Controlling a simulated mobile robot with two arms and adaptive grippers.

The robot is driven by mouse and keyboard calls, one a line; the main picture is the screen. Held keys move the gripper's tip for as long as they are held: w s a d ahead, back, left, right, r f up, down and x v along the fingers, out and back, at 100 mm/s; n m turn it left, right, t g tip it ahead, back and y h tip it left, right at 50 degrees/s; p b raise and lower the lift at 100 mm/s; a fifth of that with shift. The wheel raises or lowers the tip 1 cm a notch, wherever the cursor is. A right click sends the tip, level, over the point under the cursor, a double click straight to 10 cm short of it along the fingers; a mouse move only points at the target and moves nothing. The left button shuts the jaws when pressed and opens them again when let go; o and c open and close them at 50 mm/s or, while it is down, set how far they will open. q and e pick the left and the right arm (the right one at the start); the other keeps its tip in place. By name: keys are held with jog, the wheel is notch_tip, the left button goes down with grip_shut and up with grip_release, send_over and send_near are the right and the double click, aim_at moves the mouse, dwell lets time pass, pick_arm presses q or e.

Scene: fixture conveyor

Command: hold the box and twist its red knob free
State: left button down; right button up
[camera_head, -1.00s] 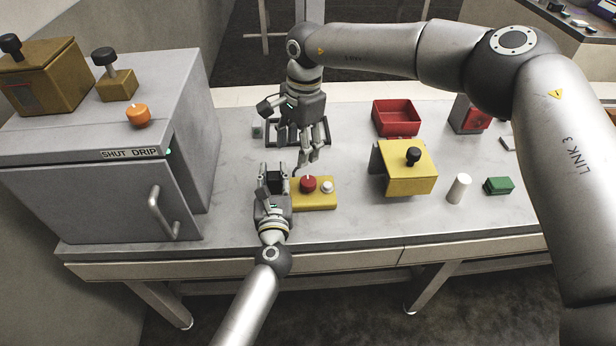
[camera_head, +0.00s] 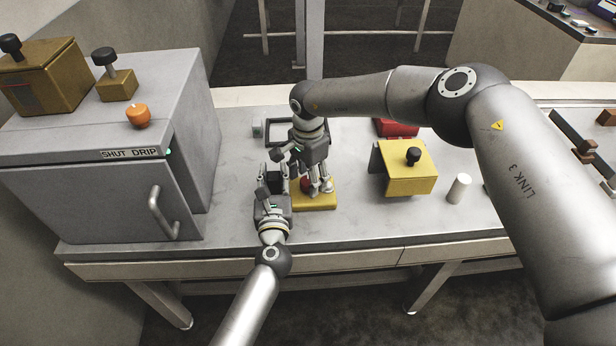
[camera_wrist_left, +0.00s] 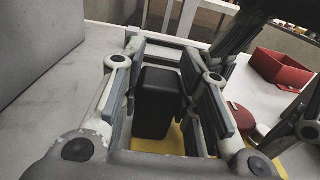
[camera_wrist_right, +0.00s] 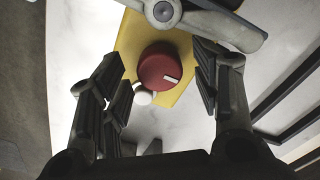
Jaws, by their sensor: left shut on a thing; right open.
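The yellow box (camera_head: 318,204) lies flat near the table's front edge, with the red knob (camera_wrist_right: 157,66) and a white knob (camera_wrist_right: 143,96) on top. My left gripper (camera_head: 271,174) is shut on the black block (camera_wrist_left: 157,102) at the box's left end. My right gripper (camera_head: 320,190) is open above the box. In the right wrist view its fingers lie on either side of the red knob, apart from it. In the head view these fingers partly hide the knob. The red knob also shows in the left wrist view (camera_wrist_left: 240,118).
A grey cabinet (camera_head: 95,195) with a handle stands at the left. A yellow housing with a black knob (camera_head: 405,172), a white cylinder (camera_head: 459,188) and a red bin (camera_head: 398,127) stand to the right. A dark frame (camera_head: 284,131) lies behind my right gripper.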

jog(key=shift+f, duration=0.2)
jog(key=shift+c, duration=0.2)
jog(key=c, duration=1)
jog(key=shift+m, duration=0.3)
jog(key=m, duration=1.2)
jog(key=shift+r, duration=0.1)
